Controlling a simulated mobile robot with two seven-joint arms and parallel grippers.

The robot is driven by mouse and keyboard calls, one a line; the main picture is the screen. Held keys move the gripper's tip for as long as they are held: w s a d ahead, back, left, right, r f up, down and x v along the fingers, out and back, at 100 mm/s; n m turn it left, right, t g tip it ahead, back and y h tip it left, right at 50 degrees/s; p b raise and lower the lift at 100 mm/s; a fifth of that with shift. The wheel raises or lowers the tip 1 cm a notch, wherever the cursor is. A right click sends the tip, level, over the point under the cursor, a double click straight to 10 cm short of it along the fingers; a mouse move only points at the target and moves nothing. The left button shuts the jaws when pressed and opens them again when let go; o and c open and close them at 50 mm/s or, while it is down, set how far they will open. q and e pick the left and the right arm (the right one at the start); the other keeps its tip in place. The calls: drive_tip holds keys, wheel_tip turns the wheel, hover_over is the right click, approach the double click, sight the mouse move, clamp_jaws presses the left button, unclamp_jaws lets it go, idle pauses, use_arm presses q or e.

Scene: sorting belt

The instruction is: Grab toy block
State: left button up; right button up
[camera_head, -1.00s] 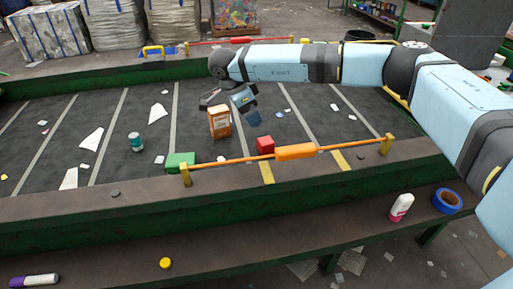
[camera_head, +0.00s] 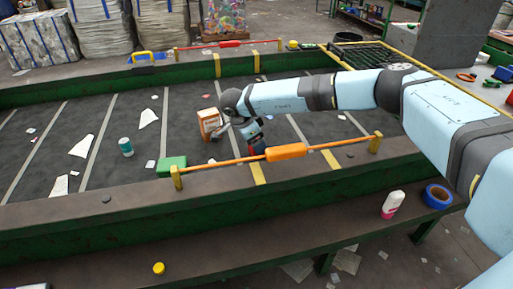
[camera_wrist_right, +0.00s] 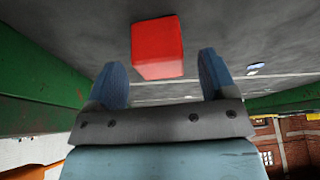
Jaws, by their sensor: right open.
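A red toy block (camera_wrist_right: 158,48) lies on the dark belt just beyond my right gripper's fingertips in the right wrist view. It sits between the lines of the two blue fingers, nearer the left one, with no visible contact. My right gripper, which also shows in the right wrist view (camera_wrist_right: 163,62), is open and empty. My left gripper is not in view.
A green block (camera_head: 172,167) and an orange bar (camera_head: 287,152) run along the belt's near edge. A teal can (camera_head: 126,147) stands further left. White scraps lie on the belt.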

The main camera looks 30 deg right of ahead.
drive_tip(key=shift+x, duration=0.9)
drive_tip(key=c, duration=1)
drive_tip(key=shift+r, duration=0.15)
